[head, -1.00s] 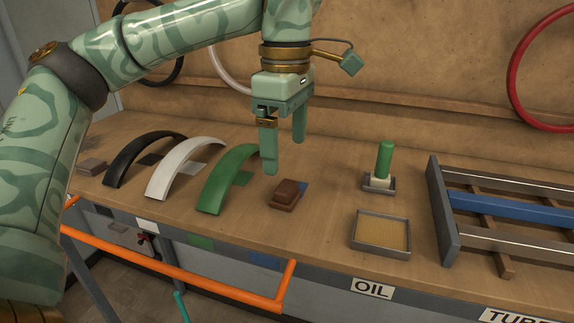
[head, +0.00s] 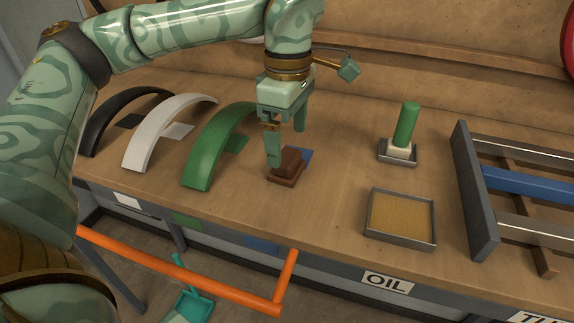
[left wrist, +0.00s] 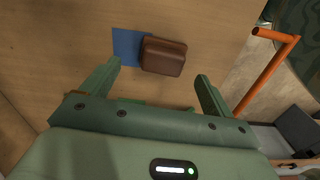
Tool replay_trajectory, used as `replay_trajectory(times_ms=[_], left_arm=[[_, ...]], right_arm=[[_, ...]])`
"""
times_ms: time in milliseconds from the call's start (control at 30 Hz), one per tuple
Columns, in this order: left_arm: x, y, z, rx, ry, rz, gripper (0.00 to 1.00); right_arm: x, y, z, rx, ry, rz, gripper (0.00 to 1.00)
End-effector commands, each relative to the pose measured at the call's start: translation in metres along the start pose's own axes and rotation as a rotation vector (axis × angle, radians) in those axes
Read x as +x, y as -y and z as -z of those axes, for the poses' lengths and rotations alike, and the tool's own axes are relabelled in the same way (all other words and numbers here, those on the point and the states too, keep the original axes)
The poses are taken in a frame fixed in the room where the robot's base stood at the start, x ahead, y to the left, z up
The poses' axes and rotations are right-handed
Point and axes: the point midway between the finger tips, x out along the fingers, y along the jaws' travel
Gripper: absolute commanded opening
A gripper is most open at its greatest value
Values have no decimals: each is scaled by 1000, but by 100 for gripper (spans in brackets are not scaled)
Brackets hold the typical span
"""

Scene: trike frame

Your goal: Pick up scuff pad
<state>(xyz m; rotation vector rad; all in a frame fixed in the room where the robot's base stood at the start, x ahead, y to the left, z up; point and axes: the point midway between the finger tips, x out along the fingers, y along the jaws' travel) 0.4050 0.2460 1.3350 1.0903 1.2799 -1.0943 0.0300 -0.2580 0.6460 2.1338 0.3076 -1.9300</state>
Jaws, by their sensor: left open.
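The scuff pad, a brown block (head: 287,168), lies on the wooden workbench, partly over a blue patch (head: 306,154). It also shows in the left wrist view (left wrist: 164,57), beyond the fingertips and between their lines, with the blue patch (left wrist: 127,46) beside it. My left gripper (head: 287,148) is open and points down just above and behind the pad. One finger overlaps the pad's left edge in the head view; I cannot tell whether it touches. Nothing is between the fingers. My right gripper is not in view.
Green (head: 208,165), white (head: 150,150) and black (head: 108,115) curved fenders stand to the left. A shallow tray (head: 400,218), a green-handled tool (head: 405,125) and a metal frame (head: 475,190) are to the right. An orange rail (head: 190,270) runs along the bench front.

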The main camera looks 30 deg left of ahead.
Motion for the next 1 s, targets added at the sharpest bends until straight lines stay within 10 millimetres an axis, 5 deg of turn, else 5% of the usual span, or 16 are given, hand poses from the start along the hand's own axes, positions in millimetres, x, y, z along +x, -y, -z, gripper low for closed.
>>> replay_trajectory(times_ms=[333,633,800,1000], left_arm=[[47,3,6,2,0,2,87],[53,2,6,1,0,-1,87],[53,2,6,1,0,0,40],[53,2,6,1,0,0,38]], right_arm=[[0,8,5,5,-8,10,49],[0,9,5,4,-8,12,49],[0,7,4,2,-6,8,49],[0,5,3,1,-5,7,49]])
